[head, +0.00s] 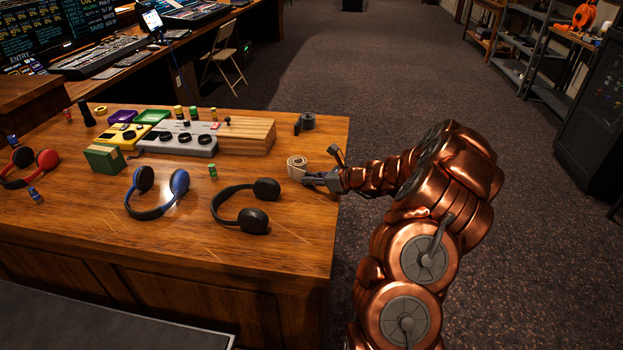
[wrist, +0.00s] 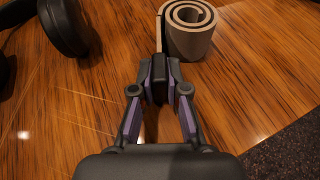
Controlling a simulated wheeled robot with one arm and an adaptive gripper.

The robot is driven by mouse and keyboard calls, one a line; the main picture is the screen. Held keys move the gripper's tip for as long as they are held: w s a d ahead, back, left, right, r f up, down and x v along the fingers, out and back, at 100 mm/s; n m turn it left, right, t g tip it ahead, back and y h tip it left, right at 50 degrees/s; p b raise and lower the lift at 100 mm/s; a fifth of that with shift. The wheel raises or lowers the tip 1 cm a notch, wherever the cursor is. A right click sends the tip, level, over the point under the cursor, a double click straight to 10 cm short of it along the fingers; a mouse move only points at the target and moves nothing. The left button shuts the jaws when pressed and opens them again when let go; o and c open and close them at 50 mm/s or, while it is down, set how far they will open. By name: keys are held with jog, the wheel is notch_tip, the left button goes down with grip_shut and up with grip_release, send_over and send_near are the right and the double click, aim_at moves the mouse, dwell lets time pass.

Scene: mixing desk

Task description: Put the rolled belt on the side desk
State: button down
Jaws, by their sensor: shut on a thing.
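The rolled belt (head: 297,164) is a beige-grey coil near the right edge of the wooden desk. In the wrist view the rolled belt (wrist: 188,32) stands on its edge, with its loose tail pointing down toward my gripper (wrist: 160,80). The fingers are closed around the end of that tail; the coil itself is outside them. In the head view my gripper (head: 318,180) reaches in from the right, low over the desk at the belt. The fingertips hide the tail's end. I cannot tell which surface is the side desk.
The wooden desk (head: 290,230) also holds black headphones (head: 252,218), blue headphones (head: 150,205), a green box (head: 104,158), a grey mixer box (head: 180,150) and a dark roll (head: 308,121). Another desk with screens (head: 60,35) stands at the back left. Carpeted floor (head: 330,60) is open behind.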

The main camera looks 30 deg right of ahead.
jog(key=c, duration=1.2)
grip_release()
